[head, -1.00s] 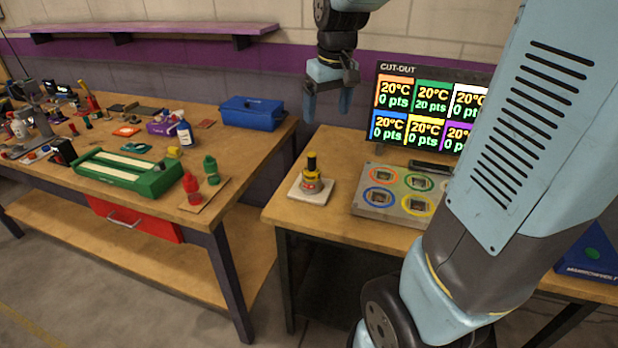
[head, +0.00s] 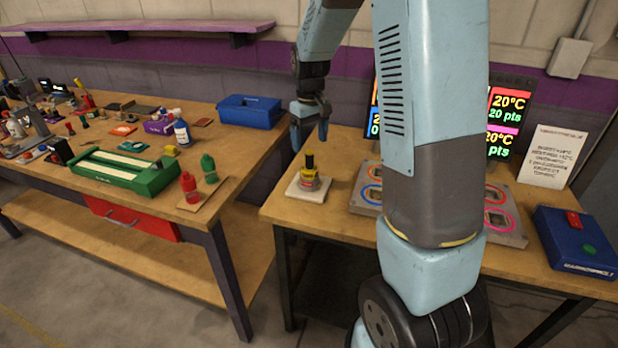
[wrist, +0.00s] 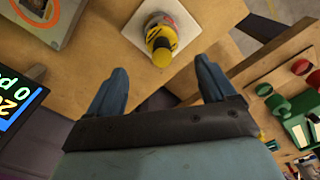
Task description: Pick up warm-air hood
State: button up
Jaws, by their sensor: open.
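The warm-air hood, which I take to be the small yellow piece with a black and yellow top (head: 309,182), stands upright on a pale square pad (head: 297,194) at the left end of the right-hand bench. It also shows from above in the wrist view (wrist: 161,38), just beyond my fingertips and roughly centred between them. My gripper (head: 310,134) points down above and slightly behind the hood, apart from it. In the wrist view my gripper (wrist: 162,72) has its two blue fingers spread with nothing between them.
A grey plate with coloured rings (head: 506,226) lies right of the pad, partly hidden by my arm. A screen (head: 508,122), a paper sign (head: 552,156) and a blue box (head: 577,243) stand on the same bench. The left bench holds a green tray (head: 125,171) and several bottles.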

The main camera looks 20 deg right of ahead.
aim_at(309, 163)
jog(key=shift+a+f, duration=0.15)
jog(key=shift+f, duration=4.35)
jog(key=c, duration=1.5)
jog(key=shift+c, duration=0.2)
jog(key=shift+r, duration=0.15)
